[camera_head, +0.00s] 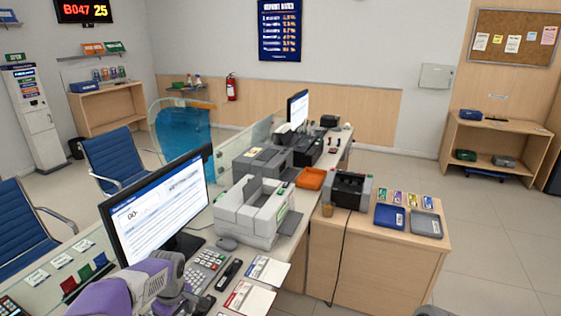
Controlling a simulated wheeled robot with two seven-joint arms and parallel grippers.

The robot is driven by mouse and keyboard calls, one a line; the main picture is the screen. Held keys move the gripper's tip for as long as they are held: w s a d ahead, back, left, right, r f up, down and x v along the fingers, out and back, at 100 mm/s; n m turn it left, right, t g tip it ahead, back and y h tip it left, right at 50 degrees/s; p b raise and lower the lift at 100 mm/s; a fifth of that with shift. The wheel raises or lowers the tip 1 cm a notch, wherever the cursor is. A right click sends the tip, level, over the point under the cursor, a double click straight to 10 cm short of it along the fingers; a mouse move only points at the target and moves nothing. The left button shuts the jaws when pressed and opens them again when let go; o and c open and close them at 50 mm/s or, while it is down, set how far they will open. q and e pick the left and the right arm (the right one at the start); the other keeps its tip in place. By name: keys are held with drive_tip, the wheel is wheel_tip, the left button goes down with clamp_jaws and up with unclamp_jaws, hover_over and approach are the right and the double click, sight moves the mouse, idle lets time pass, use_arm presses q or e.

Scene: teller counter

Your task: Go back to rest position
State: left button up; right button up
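My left arm, purple and grey, comes in at the bottom left of the head view, in front of the monitor (158,212). It bends downward beside the keypad (207,268), and its gripper fingers do not show. A small dark rounded piece at the bottom edge right of centre may be part of my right arm. My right gripper does not show. Whether either gripper holds anything cannot be seen.
The counter holds a white machine (252,212), a black device (347,190), an orange tray (311,178), a blue tray (390,217) and a grey tray (426,224). Cards (268,270) lie near my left arm. Blue chairs (112,160) stand left. Floor at right is clear.

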use_arm(q)
drive_tip(key=w+d+f+m+h, duration=0.1)
drive_tip(key=d+f+m, duration=0.25)
drive_tip(key=f, duration=0.55)
drive_tip(key=s+d+f+m+h, duration=0.2)
drive_tip(key=s+d+f+m, duration=0.1)
drive_tip(key=s+d+f, duration=0.55)
drive_tip(key=s+d+f+m+h, duration=0.2)
drive_tip(key=s+d+f+m, duration=0.3)
drive_tip(key=s+f, duration=0.65)
wheel_tip(320, 180, down, 8)
drive_tip(key=n+b, duration=0.1)
drive_tip(key=b, duration=0.9)
drive_tip(key=shift+s+d+f, duration=0.15)
drive_tip(key=shift+s+d, duration=0.15)
drive_tip(key=shift+s, duration=0.05)
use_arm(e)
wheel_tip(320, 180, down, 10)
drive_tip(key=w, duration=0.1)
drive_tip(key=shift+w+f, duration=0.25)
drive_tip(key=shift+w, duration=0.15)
